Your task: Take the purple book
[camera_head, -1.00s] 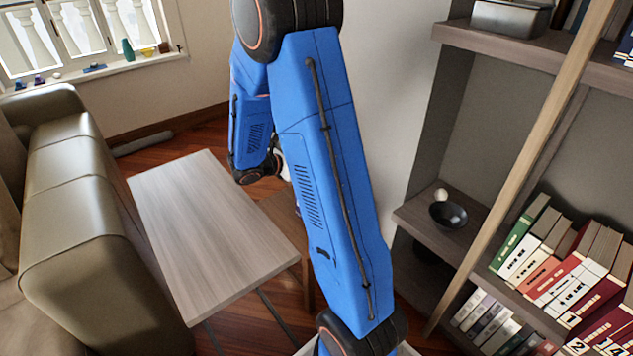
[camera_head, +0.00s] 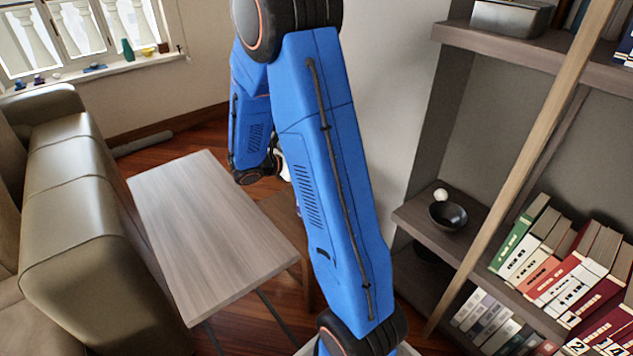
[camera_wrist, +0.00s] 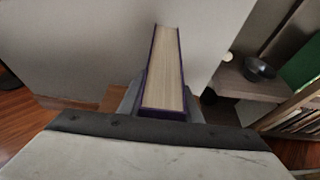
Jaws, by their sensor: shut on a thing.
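The purple book (camera_wrist: 166,72) is in the wrist view, seen edge-on with its cream pages between dark purple covers. It points away from my gripper (camera_wrist: 163,108), which is shut on its near end. The finger tips are largely hidden by the book and the gripper body. In the head view my blue arm hangs in the middle, and the book and the gripper's fingers are hidden behind it.
A bookshelf (camera_head: 540,55) stands at the right, with several books (camera_head: 570,265) and a black bowl (camera_head: 448,215). A slanted wooden pole (camera_head: 520,165) crosses in front of it. A low table (camera_head: 205,225) and a sofa (camera_head: 85,220) are at the left.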

